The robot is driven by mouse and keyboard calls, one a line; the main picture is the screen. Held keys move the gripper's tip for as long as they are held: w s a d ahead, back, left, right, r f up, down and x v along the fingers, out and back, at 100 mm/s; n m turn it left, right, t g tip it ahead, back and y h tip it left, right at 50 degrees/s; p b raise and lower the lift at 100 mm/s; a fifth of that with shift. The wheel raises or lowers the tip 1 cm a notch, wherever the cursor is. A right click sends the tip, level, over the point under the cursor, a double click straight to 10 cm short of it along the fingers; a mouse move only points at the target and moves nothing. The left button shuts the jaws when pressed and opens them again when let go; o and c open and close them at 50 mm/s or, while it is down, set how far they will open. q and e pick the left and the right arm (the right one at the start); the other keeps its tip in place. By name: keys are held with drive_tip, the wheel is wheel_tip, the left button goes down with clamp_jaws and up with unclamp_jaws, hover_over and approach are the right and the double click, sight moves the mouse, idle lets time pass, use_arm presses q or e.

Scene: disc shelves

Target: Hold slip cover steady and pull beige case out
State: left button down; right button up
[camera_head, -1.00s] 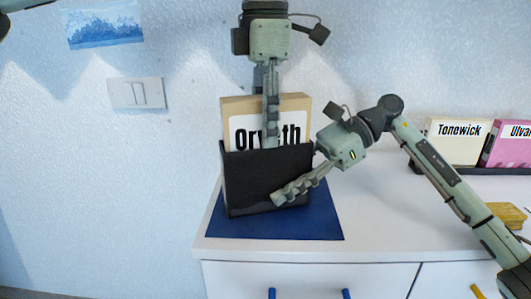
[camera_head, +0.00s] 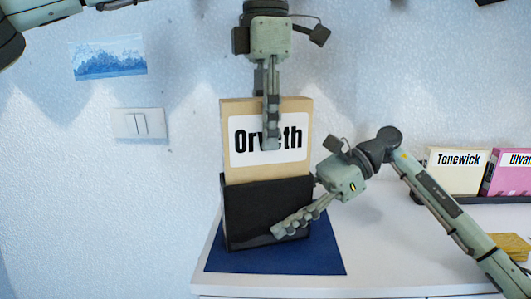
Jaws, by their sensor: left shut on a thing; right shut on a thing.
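The beige case (camera_head: 240,174) carries a white label reading "Orveth", partly covered by a finger. It stands upright, its upper part out of the black slip cover (camera_head: 255,212) and its lower part hidden inside. My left gripper (camera_head: 271,145) comes down from above and is shut on the case at its upper front. My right gripper (camera_head: 280,232) reaches in from the right and is shut on the slip cover near its lower right side. The slip cover stands on a blue mat (camera_head: 270,262).
The mat lies on a white cabinet top (camera_head: 400,262). At the right, a cream "Tonewick" case (camera_head: 456,172) and a pink case (camera_head: 510,172) stand in a dark rack. A yellowish object (camera_head: 512,246) lies at the right. A wall switch (camera_head: 139,123) and picture (camera_head: 109,57) are behind.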

sight(266, 99)
use_arm(q)
wheel_tip(266, 99, up, 5)
drive_tip(key=shift+r, duration=0.1)
use_arm(e)
drive_tip(key=shift+f, duration=0.15)
drive_tip(key=o, duration=0.9)
